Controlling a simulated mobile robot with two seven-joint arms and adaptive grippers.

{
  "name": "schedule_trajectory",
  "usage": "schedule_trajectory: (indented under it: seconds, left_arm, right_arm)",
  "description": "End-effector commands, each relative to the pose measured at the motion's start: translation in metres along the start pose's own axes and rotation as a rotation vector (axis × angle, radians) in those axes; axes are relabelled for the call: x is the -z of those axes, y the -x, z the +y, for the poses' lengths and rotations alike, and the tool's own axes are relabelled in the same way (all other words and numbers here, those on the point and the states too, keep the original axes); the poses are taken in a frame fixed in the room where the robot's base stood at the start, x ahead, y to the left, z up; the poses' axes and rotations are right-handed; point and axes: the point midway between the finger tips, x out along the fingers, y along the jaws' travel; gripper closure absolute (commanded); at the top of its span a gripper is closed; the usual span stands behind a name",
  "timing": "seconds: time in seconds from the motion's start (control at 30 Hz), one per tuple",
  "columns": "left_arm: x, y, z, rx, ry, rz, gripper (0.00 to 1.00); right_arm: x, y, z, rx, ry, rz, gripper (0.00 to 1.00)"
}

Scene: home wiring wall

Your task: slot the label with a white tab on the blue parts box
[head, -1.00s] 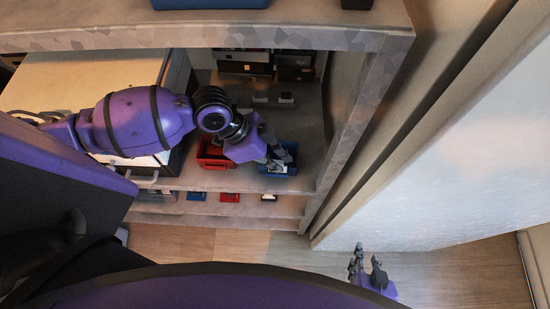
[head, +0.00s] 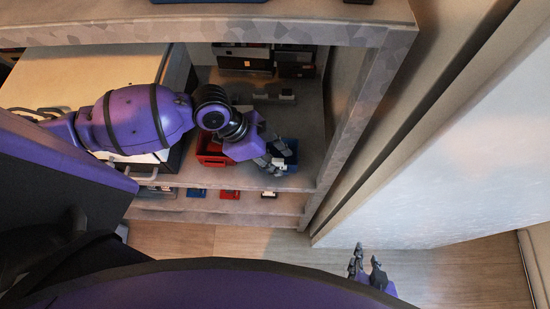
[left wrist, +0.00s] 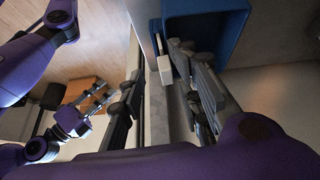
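The blue parts box (head: 291,146) stands on the shelf, partly covered by my left gripper (head: 272,166) in the head view. Its blue wall (left wrist: 232,38) fills the top of the left wrist view. A small white tab (left wrist: 165,68) shows at the box's front, between my left fingers (left wrist: 165,92) and close to the right-hand one. The fingers stand apart, with a gap on the left side of the tab. How deep the label sits in the box's holder is hidden. My right gripper (head: 367,264) is open and empty, low beside the cabinet.
A red box (head: 210,150) stands left of the blue one. Blue (head: 196,192), red (head: 230,194) and white-marked (head: 268,194) pieces lie on the lower ledge. Dark boxes (head: 245,58) stand at the back. The cabinet's side panel (head: 352,105) is close on the right.

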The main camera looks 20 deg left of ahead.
Motion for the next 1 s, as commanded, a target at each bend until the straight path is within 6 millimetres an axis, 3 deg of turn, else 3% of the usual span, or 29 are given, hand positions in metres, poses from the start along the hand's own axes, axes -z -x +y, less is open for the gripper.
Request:
schedule_trajectory:
  seconds: [0.53, 0.7, 1.0]
  left_arm:
    - [-0.001, 0.100, -0.001, 0.003, -0.001, -0.004, 0.69]
    - [0.000, 0.115, -0.001, 0.002, -0.002, -0.001, 0.69]
    - [0.000, 0.117, 0.000, 0.001, -0.001, 0.000, 0.69]
  right_arm:
    - [0.001, 0.000, 0.001, 0.001, 0.004, 0.001, 0.69]
    - [0.001, 0.000, 0.001, 0.001, 0.005, 0.001, 0.69]
    - [0.001, 0.000, 0.001, 0.001, 0.005, 0.001, 0.69]
